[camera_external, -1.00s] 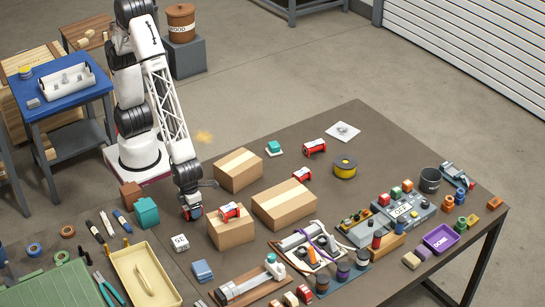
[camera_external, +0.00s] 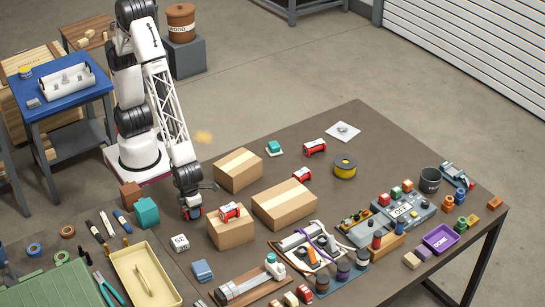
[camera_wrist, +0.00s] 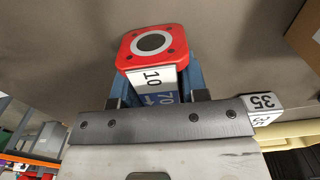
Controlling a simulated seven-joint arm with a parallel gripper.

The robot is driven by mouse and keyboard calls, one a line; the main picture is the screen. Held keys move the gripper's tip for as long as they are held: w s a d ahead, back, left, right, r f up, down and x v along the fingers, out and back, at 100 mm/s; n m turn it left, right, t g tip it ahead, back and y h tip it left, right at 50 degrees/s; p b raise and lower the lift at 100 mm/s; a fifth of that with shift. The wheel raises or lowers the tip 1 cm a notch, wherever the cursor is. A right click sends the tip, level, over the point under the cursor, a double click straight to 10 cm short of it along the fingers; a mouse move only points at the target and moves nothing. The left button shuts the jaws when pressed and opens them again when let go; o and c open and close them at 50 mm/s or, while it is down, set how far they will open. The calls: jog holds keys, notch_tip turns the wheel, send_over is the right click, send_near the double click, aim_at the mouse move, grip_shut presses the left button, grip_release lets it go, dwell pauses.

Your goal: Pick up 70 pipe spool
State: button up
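The pipe spool with a red end flange (camera_wrist: 152,44) is in the wrist view, with a dark bore in a pale ring. The spool is mostly hidden there.
A white numbered cube (camera_external: 180,242) stands close in front of my gripper and shows in the wrist view (camera_wrist: 262,108). A cardboard box (camera_external: 231,234) bearing a red spool (camera_external: 229,211) is just right. A teal block (camera_external: 147,212) is left.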

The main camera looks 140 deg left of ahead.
jog(key=c, duration=0.3)
jog(key=shift+r, duration=0.2)
jog(key=shift+r, duration=0.5)
jog(key=shift+s+r, duration=0.2)
jog(key=shift+r, duration=0.4)
jog(key=shift+s+r, duration=0.2)
jog(key=shift+r, duration=0.35)
jog(key=s, duration=0.5)
jog(key=s+r, duration=0.1)
jog(key=s, duration=0.9)
jog(key=shift+s+a+r, duration=0.1)
jog(key=shift+a+r, duration=0.05)
jog(key=shift+a, duration=0.15)
